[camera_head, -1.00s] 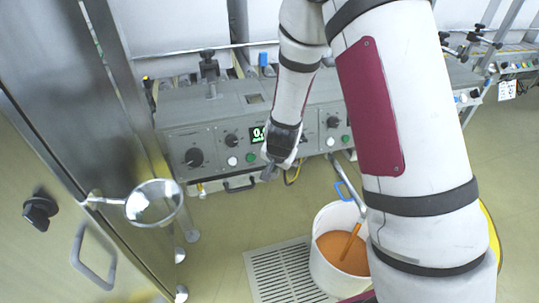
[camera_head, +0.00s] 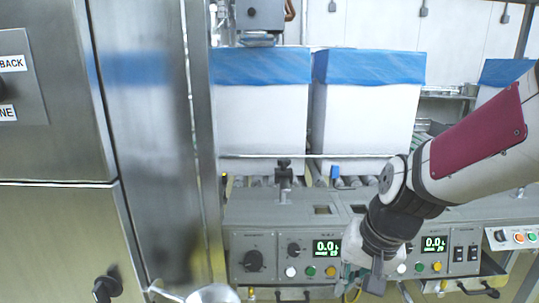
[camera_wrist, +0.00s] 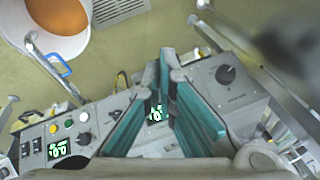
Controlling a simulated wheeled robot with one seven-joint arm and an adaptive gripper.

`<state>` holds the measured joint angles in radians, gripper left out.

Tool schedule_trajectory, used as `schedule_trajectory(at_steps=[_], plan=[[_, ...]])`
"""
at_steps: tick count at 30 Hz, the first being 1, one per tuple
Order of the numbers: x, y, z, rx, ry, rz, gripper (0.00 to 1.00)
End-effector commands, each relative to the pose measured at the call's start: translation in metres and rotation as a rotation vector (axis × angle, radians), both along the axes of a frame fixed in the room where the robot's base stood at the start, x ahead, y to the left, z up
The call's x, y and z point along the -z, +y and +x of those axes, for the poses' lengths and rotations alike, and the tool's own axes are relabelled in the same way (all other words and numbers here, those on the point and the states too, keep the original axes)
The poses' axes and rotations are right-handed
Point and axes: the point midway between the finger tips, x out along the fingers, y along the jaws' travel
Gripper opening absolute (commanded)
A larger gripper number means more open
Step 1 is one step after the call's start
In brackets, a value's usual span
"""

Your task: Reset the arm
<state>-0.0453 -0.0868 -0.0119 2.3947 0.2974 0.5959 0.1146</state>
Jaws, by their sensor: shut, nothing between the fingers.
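My arm reaches in from the right edge of the head view, with its dark wrist bent downward. My gripper (camera_head: 372,284) hangs in front of the control panel and is partly cut by the dim detail there. In the wrist view its teal-padded fingers (camera_wrist: 171,62) are shut, and no object shows held between them.
Grey control panels (camera_head: 267,240) with knobs, buttons and green displays lie behind my gripper. A steel cabinet (camera_head: 55,225) fills the left.

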Motion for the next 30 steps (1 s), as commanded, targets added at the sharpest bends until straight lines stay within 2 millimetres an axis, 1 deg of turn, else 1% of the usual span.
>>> schedule_trajectory(at_steps=[1, 3, 5, 9, 12, 18, 24, 25, 30], plan=[[-0.013, -0.001, -0.018, -0.03, 0.003, -0.007, 0.0], [-0.027, -0.004, -0.044, -0.074, 0.022, -0.023, 0.0], [-0.037, -0.007, -0.067, -0.109, 0.041, -0.038, 0.0], [-0.055, -0.017, -0.122, -0.179, 0.084, -0.084, 0.0], [-0.063, -0.025, -0.156, -0.215, 0.115, -0.116, 0.0], [-0.07, -0.038, -0.207, -0.257, 0.165, -0.169, 0.0], [-0.074, -0.05, -0.248, -0.28, 0.206, -0.215, 0.0], [-0.081, -0.049, -0.245, -0.28, 0.203, -0.214, 0.0], [-0.107, -0.049, -0.239, -0.278, 0.176, -0.216, 0.0]])
